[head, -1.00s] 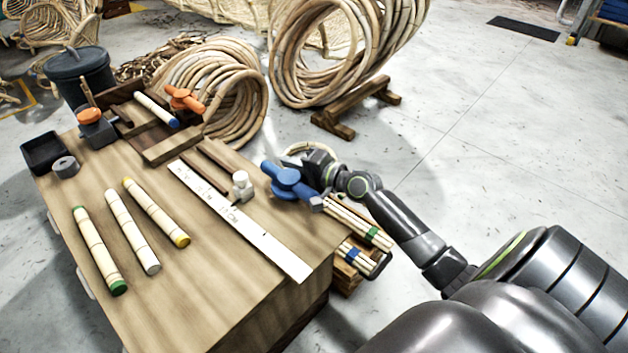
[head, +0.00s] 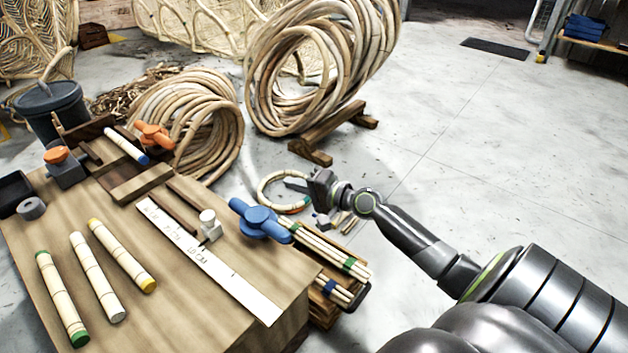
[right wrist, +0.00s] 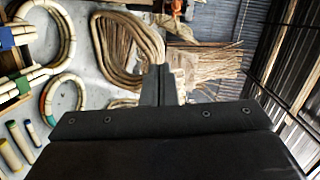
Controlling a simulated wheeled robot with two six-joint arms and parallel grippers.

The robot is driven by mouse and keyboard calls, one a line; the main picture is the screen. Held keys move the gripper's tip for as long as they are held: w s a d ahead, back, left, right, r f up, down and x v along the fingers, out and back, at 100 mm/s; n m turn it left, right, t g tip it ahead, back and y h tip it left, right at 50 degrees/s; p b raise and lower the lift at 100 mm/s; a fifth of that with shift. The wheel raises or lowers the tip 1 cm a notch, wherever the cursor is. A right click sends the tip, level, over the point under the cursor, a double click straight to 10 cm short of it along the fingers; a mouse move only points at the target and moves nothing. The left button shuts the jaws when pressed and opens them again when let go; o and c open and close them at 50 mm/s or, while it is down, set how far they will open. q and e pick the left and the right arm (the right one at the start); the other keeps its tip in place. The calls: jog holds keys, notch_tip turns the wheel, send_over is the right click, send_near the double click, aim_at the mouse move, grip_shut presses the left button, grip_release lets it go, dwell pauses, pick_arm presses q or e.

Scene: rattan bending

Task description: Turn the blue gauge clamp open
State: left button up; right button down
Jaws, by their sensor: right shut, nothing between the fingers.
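The blue gauge clamp (head: 259,220) sits at the right edge of the wooden table (head: 185,300), by the white ruler (head: 215,265). Its lever points from upper left to lower right in the head view. My right gripper (head: 289,183) is shut and empty, above and to the right of the clamp and apart from it. Its closed fingers also show in the right wrist view (right wrist: 158,84), where I cannot make out the clamp. My left gripper is in neither view.
A small white-topped fixture (head: 209,226) stands beside the clamp. Bundled canes (head: 330,250) lie just right of it, and a cane ring (head: 268,190) is behind. An orange clamp (head: 154,136) is farther back. Large coils (head: 190,115) stand on the floor; floor at right is clear.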

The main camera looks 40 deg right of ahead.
jog(key=shift+s+d+r+b, duration=0.2)
jog(key=shift+s+d, duration=0.4)
jog(key=shift+d, duration=0.3)
jog(key=shift+s+d+r+b, duration=0.15)
jog(key=shift+s+d, duration=0.45)
jog(key=shift+d, duration=0.3)
